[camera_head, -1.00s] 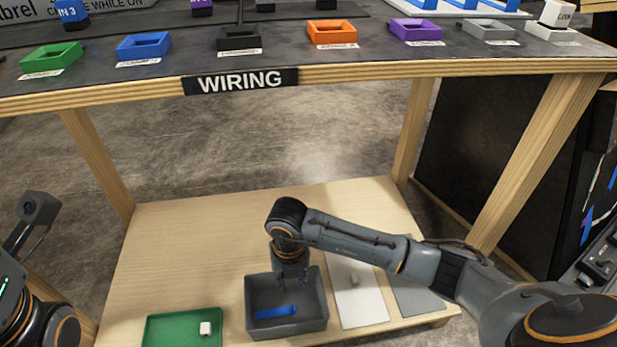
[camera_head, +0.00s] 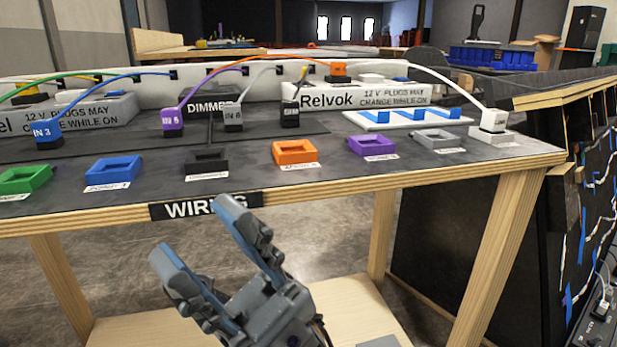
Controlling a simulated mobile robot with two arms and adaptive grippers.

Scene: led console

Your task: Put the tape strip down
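My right gripper (camera_head: 194,231) is raised in front of the table's front edge, below the WIRING label (camera_head: 206,206). Its two fingers are spread apart and I see nothing between them. Several blue tape strips (camera_head: 409,115) lie on a white card (camera_head: 462,117) on the tabletop, well behind and to the right of the gripper. My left gripper is not in view.
A row of coloured sockets lines the table front: green (camera_head: 25,179), blue (camera_head: 112,172), black (camera_head: 207,162), orange (camera_head: 295,152), purple (camera_head: 371,145) and grey (camera_head: 433,139). A white plug (camera_head: 494,121) stands at the right end. Cables arch behind. The lower shelf (camera_head: 355,312) shows partly.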

